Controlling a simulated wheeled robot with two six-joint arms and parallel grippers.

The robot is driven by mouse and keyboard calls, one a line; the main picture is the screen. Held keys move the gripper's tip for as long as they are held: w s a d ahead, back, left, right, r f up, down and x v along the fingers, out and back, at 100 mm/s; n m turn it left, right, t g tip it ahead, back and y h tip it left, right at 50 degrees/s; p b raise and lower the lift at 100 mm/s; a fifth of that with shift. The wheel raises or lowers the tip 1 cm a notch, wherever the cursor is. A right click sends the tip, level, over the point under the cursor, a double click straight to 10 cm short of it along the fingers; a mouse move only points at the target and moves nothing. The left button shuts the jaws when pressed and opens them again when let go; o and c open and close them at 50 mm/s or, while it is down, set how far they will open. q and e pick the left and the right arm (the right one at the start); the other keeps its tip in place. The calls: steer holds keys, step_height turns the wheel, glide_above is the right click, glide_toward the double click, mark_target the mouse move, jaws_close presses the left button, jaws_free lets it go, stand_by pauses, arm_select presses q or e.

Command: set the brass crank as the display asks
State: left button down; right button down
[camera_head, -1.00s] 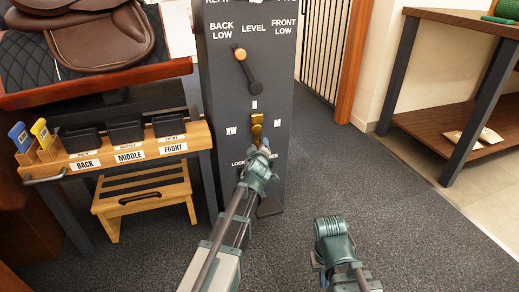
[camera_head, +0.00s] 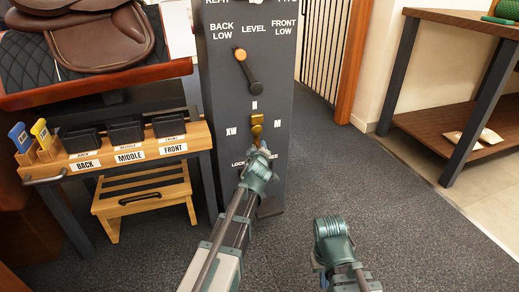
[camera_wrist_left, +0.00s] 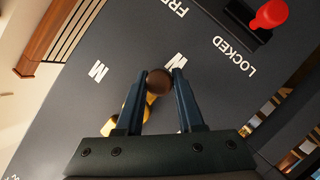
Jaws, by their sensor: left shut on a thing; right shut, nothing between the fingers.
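The brass crank (camera_head: 256,122) sits on the dark panel among the marks N, M and XW in the head view. It points down toward the bottom mark, a W in the left wrist view. My left gripper (camera_wrist_left: 159,80) is shut on the crank's brown knob (camera_wrist_left: 158,84), one finger on each side. The brass arm (camera_wrist_left: 134,108) is partly hidden behind a finger. The left gripper in the head view (camera_head: 259,152) covers the lower end of the crank. My right gripper (camera_head: 333,232) is shut and empty above the floor. The display's text is cut off at the top.
A red knob (camera_wrist_left: 270,14) is in a slot near LOCKED. A wooden bench (camera_head: 196,138) with black bins stands left. Open carpet lies right of the panel.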

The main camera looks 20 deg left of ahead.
arm_select(q)
steer(key=shift+r, duration=0.1)
stand_by(0.8)
steer(key=shift+s+a+r+m+g+y+p, duration=0.25)
steer(key=shift+a+m+g+y+p, duration=0.2)
steer(key=shift+m+p, duration=0.6)
steer(key=shift+s+a+r+m+g+y+p, duration=0.55)
steer(key=shift+r+m+g+y+p, duration=0.4)
steer(key=shift+m, duration=0.65)
steer(key=shift+s+a+r+m+g+y+p, duration=0.3)
steer(key=shift+a+r+m+g+y+p, duration=0.35)
steer(key=shift+m+y, duration=0.75)
steer(key=shift+s+a+r+m+g+y+p, duration=0.55)
steer(key=shift+r+m+g+y+p, duration=0.3)
steer(key=shift+m, duration=1)
steer(key=shift+a+r, duration=0.1)
steer(key=c, duration=0.5)
jaws_free()
steer(key=shift+c, duration=0.2)
steer(key=shift+w, duration=0.1)
